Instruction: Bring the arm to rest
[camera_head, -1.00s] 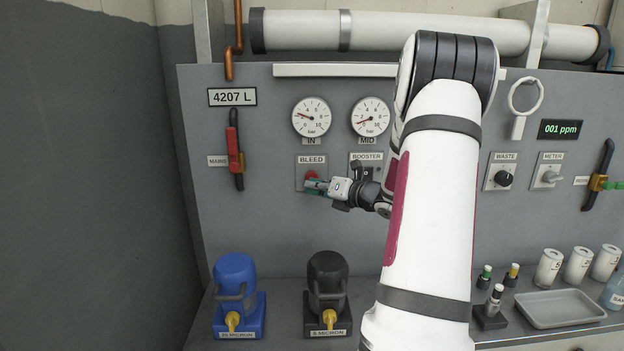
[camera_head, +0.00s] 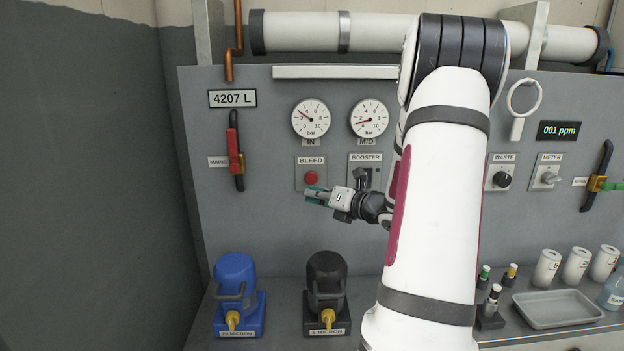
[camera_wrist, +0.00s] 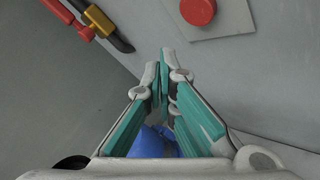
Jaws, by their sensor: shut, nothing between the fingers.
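My gripper (camera_head: 308,196) is shut and empty, with its green-lined fingers together, also in the wrist view (camera_wrist: 164,62). In the head view it appears just below the red BLEED button (camera_head: 311,178) on the grey panel (camera_head: 270,130). In the wrist view the red button (camera_wrist: 198,11) is at the top right, apart from the fingertips. My white arm stands in front of the panel and hides part of its middle, including some of the BOOSTER plate (camera_head: 358,161).
A red-handled MAINS valve (camera_head: 233,150) is at the left. A blue filter housing (camera_head: 236,282) and a black one (camera_head: 326,280) stand on the bench below. Vials, white canisters and a grey tray (camera_head: 558,309) are at the right. The panel between gripper and housings is clear.

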